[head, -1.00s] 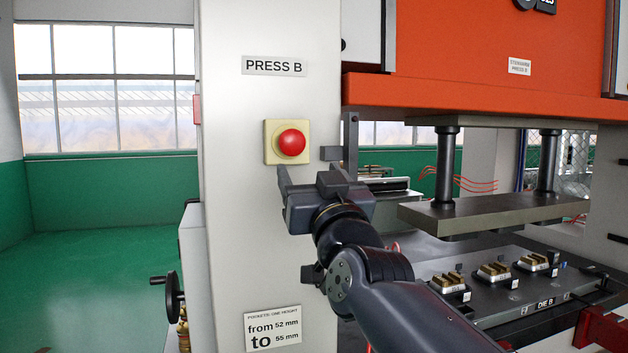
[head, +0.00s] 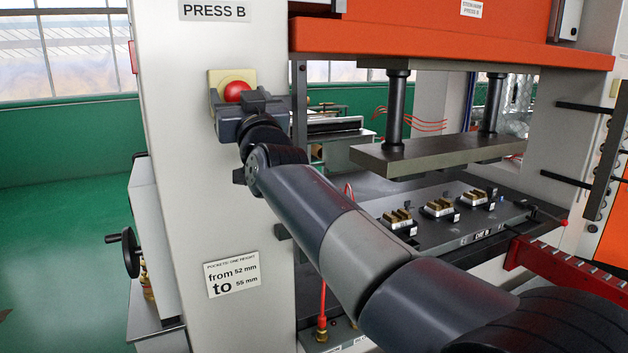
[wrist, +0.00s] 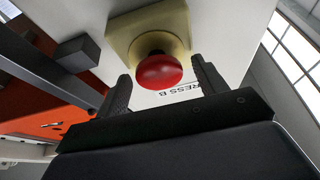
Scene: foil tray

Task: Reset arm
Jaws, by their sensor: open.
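My gripper (head: 240,108) is at the red push button (head: 236,91) on the pale press column. The button sits on a yellow square plate (head: 217,80), and my gripper hides its lower part in the head view. In the wrist view the two fingers of my gripper (wrist: 160,88) are spread apart, with the red button (wrist: 159,70) between and beyond them. The fingers are empty. Whether anything touches the button cannot be told.
The press column (head: 170,140) carries a PRESS B sign (head: 214,10) and a height label (head: 232,274). To the right, the orange press hangs over an upper plate (head: 440,152) and a die bed with several small blocks (head: 440,207). A dark bracket (wrist: 77,53) is close beside my gripper.

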